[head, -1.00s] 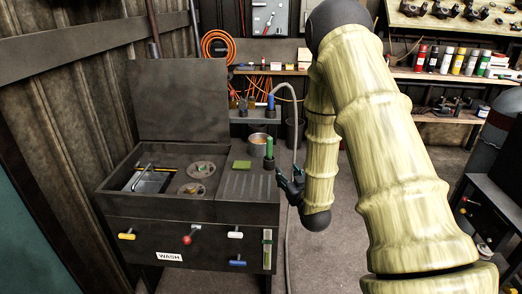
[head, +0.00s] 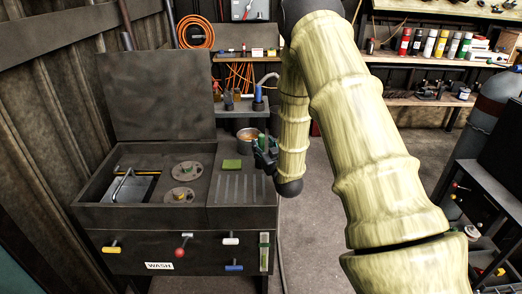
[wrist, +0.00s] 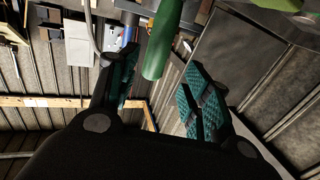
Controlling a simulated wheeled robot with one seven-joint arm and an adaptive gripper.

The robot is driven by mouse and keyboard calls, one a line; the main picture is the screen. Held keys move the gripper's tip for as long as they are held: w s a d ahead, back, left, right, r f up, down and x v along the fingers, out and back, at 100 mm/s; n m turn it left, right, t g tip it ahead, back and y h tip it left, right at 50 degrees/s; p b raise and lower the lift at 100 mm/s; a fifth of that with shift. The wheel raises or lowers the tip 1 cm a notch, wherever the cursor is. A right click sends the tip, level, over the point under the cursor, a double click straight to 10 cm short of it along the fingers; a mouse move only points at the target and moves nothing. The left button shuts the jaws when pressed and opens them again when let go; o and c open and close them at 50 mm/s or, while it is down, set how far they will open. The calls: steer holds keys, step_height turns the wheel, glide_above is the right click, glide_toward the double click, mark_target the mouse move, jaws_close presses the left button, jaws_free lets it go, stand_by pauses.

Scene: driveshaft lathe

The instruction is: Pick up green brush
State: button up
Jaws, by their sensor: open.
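The green brush (head: 262,140) stands at the right end of the wash station's top, partly hidden behind my gripper (head: 265,157). In the wrist view, its smooth green handle (wrist: 163,38) enters from the top edge. It reaches down into the gap between the two teal-padded fingers of my gripper (wrist: 160,88). The fingers are apart and the handle looks clear of both pads. The brush's lower end is hidden in the head view.
The wash station (head: 105,213) has a raised lid (head: 155,95) on the left. A green sponge (head: 232,164) lies left of my gripper. A shelf with a blue-topped item (head: 259,92) stands further back. Open floor (head: 318,225) lies to the right.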

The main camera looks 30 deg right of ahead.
mark_target(263, 142)
steer(key=shift+w+d+r+p, duration=0.15)
steer(key=shift+w+d+p, duration=0.2)
steer(key=shift+w, duration=0.1)
steer(key=x, duration=0.2)
steer(key=p+x, duration=0.1)
steer(key=x, duration=0.1)
steer(key=shift+d+f, duration=0.2)
steer(key=shift+f, duration=0.05)
jaws_close()
